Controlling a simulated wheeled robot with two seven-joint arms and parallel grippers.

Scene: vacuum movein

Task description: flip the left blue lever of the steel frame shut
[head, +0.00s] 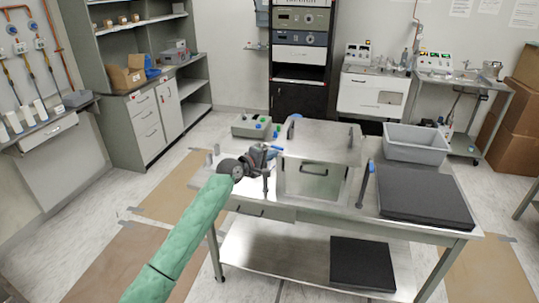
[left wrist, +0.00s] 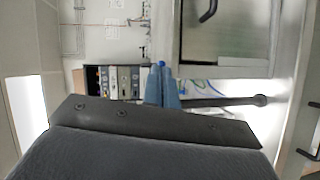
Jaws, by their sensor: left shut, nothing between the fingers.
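The steel frame (head: 345,150) is a box-like metal housing with a handled front panel, standing on the steel table. Its front left corner also shows in the left wrist view (left wrist: 230,65). My left gripper (head: 274,151) is at the frame's left side, shut and empty; its blue fingers (left wrist: 162,85) are together in the left wrist view. The left lever's dark rod (head: 266,184) stands beside the frame, close to my fingers; it also shows in the left wrist view (left wrist: 220,101). I cannot tell whether they touch. My right gripper is not in view.
The right blue lever (head: 366,183) stands at the frame's right side. A grey bin (head: 415,143) and a dark slab (head: 425,196) occupy the table's right. A control box (head: 253,126) with coloured buttons sits behind my gripper. A dark block (head: 362,264) lies on the lower shelf.

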